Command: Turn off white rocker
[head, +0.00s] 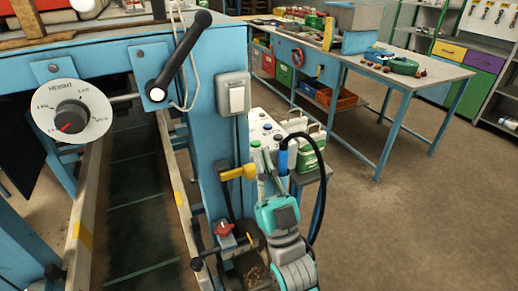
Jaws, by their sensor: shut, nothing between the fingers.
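The white rocker (237,99) is set in a grey switch box (233,80) on the blue upright post of the machine. The rocker faces me and is unobstructed; its tilt is too small to tell. My gripper (268,162), on my teal and pale grey arm, is below and to the right of the rocker, apart from it. Its slim fingers point up and away from me, shut and empty.
A height dial (72,117) and a black-handled lever (181,58) are left of the rocker. A yellow handle (238,172) and red knob (224,229) sit lower on the post. A cluttered workbench (425,72) stands behind; the floor at right is clear.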

